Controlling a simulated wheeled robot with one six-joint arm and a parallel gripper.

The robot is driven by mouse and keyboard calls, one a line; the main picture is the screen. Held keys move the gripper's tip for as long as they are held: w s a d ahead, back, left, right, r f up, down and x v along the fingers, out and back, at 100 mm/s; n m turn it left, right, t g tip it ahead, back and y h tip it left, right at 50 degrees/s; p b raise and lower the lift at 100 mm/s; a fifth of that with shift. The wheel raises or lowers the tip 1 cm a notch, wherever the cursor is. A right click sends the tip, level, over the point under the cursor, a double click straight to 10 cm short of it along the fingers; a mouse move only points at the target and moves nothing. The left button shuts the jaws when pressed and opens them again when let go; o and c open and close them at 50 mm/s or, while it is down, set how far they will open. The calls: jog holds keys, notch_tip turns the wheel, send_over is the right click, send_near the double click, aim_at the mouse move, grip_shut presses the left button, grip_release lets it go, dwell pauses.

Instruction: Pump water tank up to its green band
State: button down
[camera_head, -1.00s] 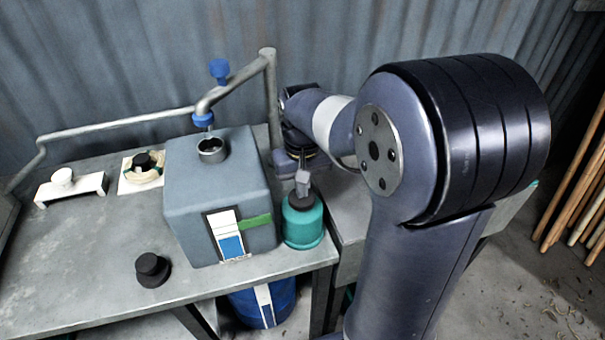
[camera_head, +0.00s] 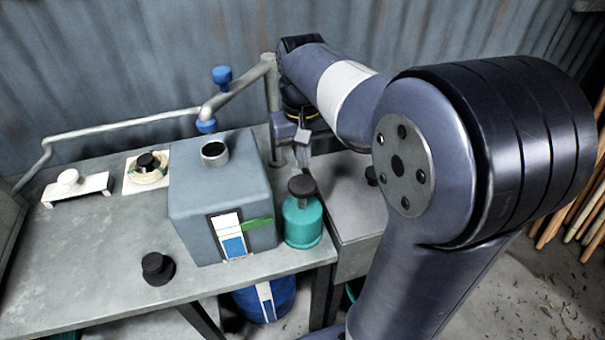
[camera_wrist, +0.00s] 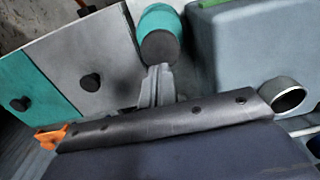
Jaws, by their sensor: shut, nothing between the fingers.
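The water tank (camera_head: 210,195) is a grey-blue box on the bench with a round open neck (camera_head: 214,152) on top. Its front gauge (camera_head: 235,246) shows blue in the lower part and white above, and the green band (camera_head: 257,224) sits beside it, higher than the blue. A teal pump bottle (camera_head: 302,226) with a black knob (camera_head: 302,186) stands right of the tank. My gripper (camera_head: 303,160) is shut and empty, above and apart from the knob. In the wrist view the fingers (camera_wrist: 156,82) point towards the knob (camera_wrist: 160,46).
A grey pipe (camera_head: 240,88) with a blue valve (camera_head: 222,75) and spout (camera_head: 206,126) passes above the tank neck. A black knob (camera_head: 157,268) and white fittings (camera_head: 70,186) sit on the bench. A blue barrel (camera_head: 265,300) stands below. Wooden poles (camera_head: 575,220) lean at right.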

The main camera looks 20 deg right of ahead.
jog(key=shift+r, duration=1.9)
jog(key=shift+r, duration=0.1)
notch_tip(320, 180, up, 5)
send_over(303, 185)
jog(key=shift+w, duration=0.1)
notch_tip(303, 185, down, 14)
jog(key=shift+p, duration=0.65)
